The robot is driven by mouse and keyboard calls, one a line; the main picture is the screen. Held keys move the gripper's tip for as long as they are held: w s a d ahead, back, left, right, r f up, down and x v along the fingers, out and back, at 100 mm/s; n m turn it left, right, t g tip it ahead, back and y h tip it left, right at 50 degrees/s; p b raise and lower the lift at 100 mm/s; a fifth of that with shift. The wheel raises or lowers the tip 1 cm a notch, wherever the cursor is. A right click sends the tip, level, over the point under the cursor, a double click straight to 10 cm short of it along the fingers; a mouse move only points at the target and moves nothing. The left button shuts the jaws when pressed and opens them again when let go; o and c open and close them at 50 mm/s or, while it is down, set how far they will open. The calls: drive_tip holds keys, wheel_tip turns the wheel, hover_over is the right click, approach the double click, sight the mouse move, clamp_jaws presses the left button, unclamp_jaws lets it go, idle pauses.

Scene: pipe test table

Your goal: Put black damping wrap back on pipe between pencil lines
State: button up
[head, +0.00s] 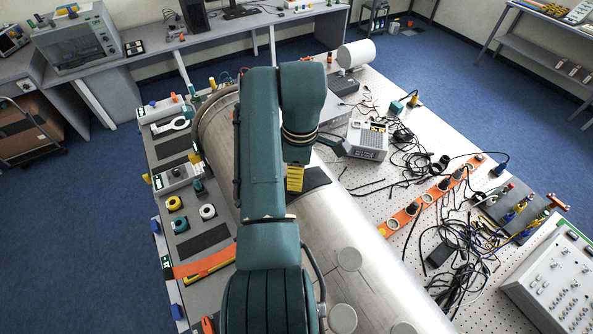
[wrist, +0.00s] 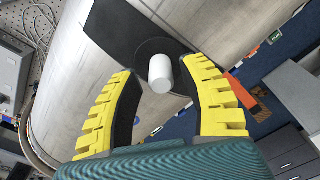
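The large silver pipe (head: 335,240) runs diagonally across the table; it also fills much of the wrist view (wrist: 65,90). The black damping wrap (wrist: 115,30) lies against the pipe surface, and part of it shows beside my arm in the head view (head: 316,179). A black disc with a white cylindrical knob (wrist: 160,73) stands on the wrap. My gripper (wrist: 158,72) is open, its yellow fingers on either side of the knob with gaps visible. In the head view my arm hides most of the gripper and wrap.
Left of the pipe, a grey bench strip holds tape rolls (head: 207,211), small instruments and dark pads (head: 203,240). On the right, the perforated table carries tangled black cables (head: 465,250), an orange strip (head: 405,215) and a grey box (head: 367,140).

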wheel_tip(320, 180, up, 12)
drive_tip(key=shift+d, duration=0.25)
idle(0.3)
drive_tip(key=shift+w, duration=0.1)
idle(0.3)
drive_tip(key=w+d+f+m+t, duration=0.1)
drive_tip(key=w+m+t, duration=0.3)
drive_tip(key=w+t, duration=0.3)
wheel_tip(320, 180, up, 4)
drive_tip(key=d+m+t, duration=0.2)
drive_tip(key=m+t, duration=0.3)
drive_tip(key=s+d+r+m+t, duration=0.1)
drive_tip(key=s+r+m+t, duration=0.1)
drive_tip(key=s, duration=0.5)
drive_tip(key=s+d+r+m+t, duration=0.1)
drive_tip(key=s+r+m+t, duration=0.2)
drive_tip(key=s+r, duration=0.4)
drive_tip(key=s+d+r+m+t+h, duration=0.1)
drive_tip(key=s+r+m+t, duration=0.2)
drive_tip(key=s, duration=0.6)
wheel_tip(320, 180, up, 2)
drive_tip(key=shift+t, duration=1.1)
